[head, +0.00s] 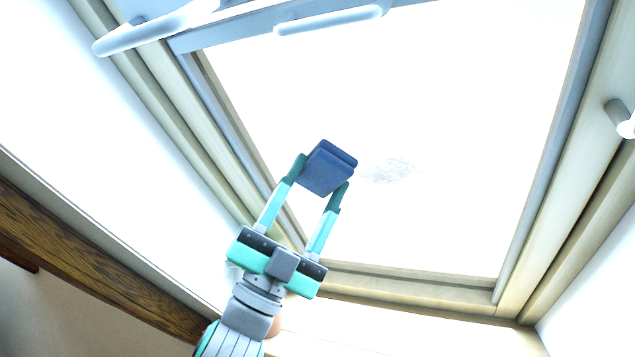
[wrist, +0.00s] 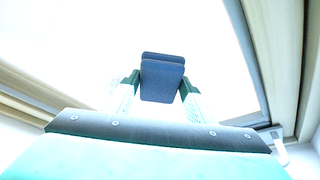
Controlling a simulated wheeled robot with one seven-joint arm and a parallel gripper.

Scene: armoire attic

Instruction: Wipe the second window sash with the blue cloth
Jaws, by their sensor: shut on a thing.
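The blue cloth (head: 327,168) is a folded pad held between the fingertips of my gripper (head: 322,180). My gripper is shut on it. In the wrist view the cloth (wrist: 162,78) sits upright between the two fingers (wrist: 161,88). The window sash (head: 480,130) has a bright white pane in a pale wooden frame (head: 420,287). The cloth is in front of the lower left part of the pane. I cannot tell whether it touches the glass. A faint grey smudge (head: 390,171) shows on the pane just right of the cloth.
Pale blue-grey bars with a rounded handle (head: 335,19) cross the top of the window. A light knob (head: 617,112) sticks out from the frame at the right. A dark wooden beam (head: 90,245) runs along the lower left.

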